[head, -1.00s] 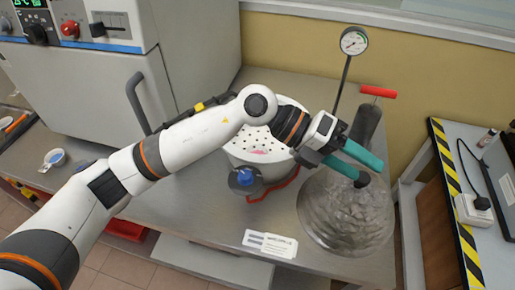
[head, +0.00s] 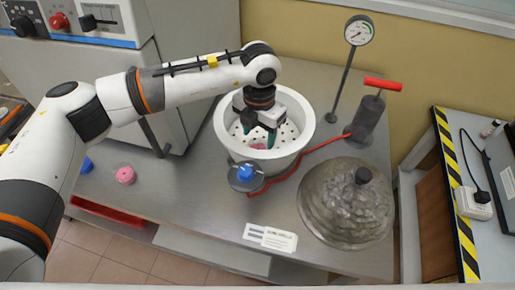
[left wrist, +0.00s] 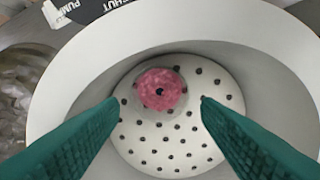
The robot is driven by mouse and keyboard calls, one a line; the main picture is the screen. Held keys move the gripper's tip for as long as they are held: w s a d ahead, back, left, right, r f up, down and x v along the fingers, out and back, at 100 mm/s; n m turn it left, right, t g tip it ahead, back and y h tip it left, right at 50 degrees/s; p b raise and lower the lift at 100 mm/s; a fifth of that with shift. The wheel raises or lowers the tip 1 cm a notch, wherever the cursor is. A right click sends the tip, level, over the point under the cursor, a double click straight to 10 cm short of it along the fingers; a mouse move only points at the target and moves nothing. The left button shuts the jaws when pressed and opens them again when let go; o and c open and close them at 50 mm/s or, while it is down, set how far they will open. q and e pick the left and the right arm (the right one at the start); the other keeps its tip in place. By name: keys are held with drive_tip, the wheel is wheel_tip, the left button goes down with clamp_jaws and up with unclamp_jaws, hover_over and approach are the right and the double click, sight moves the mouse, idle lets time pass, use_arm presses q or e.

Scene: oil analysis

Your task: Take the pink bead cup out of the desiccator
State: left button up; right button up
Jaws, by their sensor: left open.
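The desiccator (head: 224,134) is a wide white open bowl with a perforated white plate inside. The pink bead cup (left wrist: 161,92) sits on that plate, toward its upper part in the left wrist view. In the head view only a bit of pink (head: 258,147) shows below my gripper. My left gripper (head: 261,134) is inside the bowl's mouth, pointing down, open and empty. In the left wrist view its green fingers stand apart, left and right of the cup, without visible contact. The domed grey lid (head: 345,205) with a black knob lies on the bench. My right gripper is out of view.
A blue-topped jar (head: 245,176) stands against the bowl's front. A red hose (head: 290,176) runs to a red-handled pump (head: 370,115) near a gauge (head: 358,30). Another pink cup (head: 125,175) stands at left. A label card (head: 270,237) lies in front.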

sight(258, 146)
use_arm(q)
drive_tip(key=f, duration=0.1)
drive_tip(key=f+p, duration=0.2)
drive_tip(key=f, duration=0.1)
drive_tip(key=shift+s+a+f, duration=0.1)
drive_tip(key=shift+s+a, duration=0.05)
drive_tip(key=shift+s, duration=0.1)
drive_tip(key=shift+f, duration=0.55)
drive_tip(key=c, duration=0.8)
drive_tip(key=shift+w+r, duration=0.1)
drive_tip(key=shift+r, duration=0.05)
